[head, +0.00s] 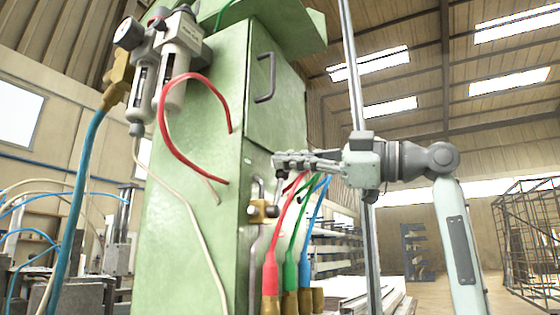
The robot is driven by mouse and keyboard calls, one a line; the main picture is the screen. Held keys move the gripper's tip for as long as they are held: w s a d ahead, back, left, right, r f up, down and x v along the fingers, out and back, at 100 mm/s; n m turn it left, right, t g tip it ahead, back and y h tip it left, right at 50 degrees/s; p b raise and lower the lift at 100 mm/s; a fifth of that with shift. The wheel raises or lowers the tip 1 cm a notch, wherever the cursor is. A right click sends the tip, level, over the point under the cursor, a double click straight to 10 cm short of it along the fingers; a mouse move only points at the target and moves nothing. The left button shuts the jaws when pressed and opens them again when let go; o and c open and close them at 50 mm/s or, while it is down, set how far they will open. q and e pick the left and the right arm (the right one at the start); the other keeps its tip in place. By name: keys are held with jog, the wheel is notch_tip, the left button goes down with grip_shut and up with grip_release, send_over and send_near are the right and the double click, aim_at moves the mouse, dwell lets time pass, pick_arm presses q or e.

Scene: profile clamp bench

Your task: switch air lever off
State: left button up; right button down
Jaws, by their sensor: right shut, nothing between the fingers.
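A brass valve (262,210) sits on a grey pipe on the narrow side of the green machine cabinet (195,215). A short thin piece with a dark tip (278,189) stands up beside the valve and looks like the air lever, but it is too small to be sure of its position. My right gripper (282,161) comes in from the right with its fingers shut and empty. In the picture it is just above the dark tip, and I cannot tell whether it touches anything. My left gripper is not in view.
Red (273,245), green (292,246) and blue (308,240) hoses hang below the right gripper. A grey upright post (354,75) passes behind my right arm. An air filter unit (165,65) is at the upper left.

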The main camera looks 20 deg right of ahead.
jog(key=shift+w+d+f+m, duration=0.15)
jog(key=shift+w+d+m, duration=0.2)
jog(key=shift+m, duration=0.35)
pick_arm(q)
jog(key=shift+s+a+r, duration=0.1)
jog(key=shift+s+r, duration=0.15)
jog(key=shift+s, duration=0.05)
pick_arm(e)
jog(key=w+d+f+m+t+h, duration=0.2)
jog(key=d+f+m, duration=0.3)
jog(key=m, duration=0.8)
jog(key=shift+w+f+m+t+h, duration=0.3)
jog(key=shift+w+f+m+t, duration=0.1)
jog(key=shift+w+f, duration=0.5)
jog(key=shift+f, duration=0.1)
